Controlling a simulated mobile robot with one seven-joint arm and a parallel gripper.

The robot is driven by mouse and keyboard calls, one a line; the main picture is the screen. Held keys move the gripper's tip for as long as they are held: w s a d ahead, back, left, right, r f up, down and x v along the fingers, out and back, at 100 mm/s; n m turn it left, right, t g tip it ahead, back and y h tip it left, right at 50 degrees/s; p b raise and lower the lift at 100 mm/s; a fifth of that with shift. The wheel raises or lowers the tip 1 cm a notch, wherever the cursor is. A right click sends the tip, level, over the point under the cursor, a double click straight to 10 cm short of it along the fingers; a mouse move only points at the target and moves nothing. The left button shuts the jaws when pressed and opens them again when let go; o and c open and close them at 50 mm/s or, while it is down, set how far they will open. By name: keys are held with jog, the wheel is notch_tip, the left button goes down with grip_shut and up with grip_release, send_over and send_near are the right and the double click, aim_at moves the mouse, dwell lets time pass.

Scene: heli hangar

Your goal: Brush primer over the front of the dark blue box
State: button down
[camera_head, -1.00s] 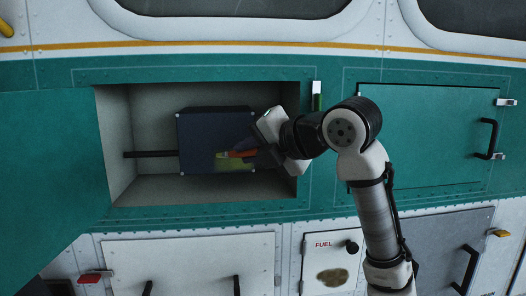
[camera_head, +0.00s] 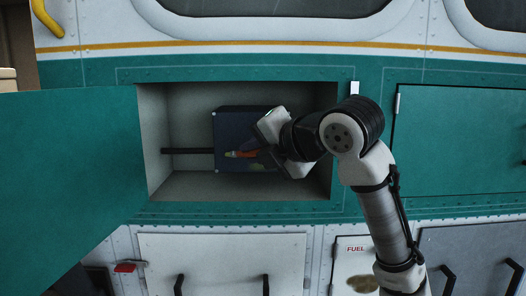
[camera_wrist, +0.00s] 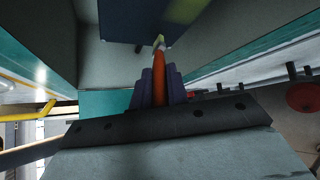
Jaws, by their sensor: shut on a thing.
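The dark blue box (camera_head: 232,128) sits inside an open wall compartment (camera_head: 185,185). My gripper (camera_head: 265,154) reaches in from the right, in front of the box, and covers its right part. It is shut on a brush with an orange handle (camera_head: 245,154), whose tip points left near the box's left edge. In the wrist view the handle (camera_wrist: 160,70) lies between the purple fingers, and the pale bristles (camera_wrist: 158,41) are at the box front (camera_wrist: 130,18); contact is unclear.
A teal door (camera_head: 65,150) stands open on the left of the compartment. A dark bar (camera_head: 187,151) runs from the left wall to the box. A closed teal panel (camera_head: 460,140) is on the right. White panels with handles (camera_head: 220,260) lie below.

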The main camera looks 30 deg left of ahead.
jog(key=shift+w+d+r, duration=0.8)
jog(key=shift+w+d, duration=2.5)
jog(key=shift+d, duration=2.1)
jog(key=shift+s+a+r, duration=0.85)
jog(key=shift+s+a, duration=3.3)
jog(key=shift+a, duration=2.6)
jog(key=w+d+r, duration=0.1)
jog(key=w+d, duration=0.3)
jog(key=d, duration=0.3)
jog(key=shift+r+p, duration=0.2)
jog(key=shift+p, duration=0.1)
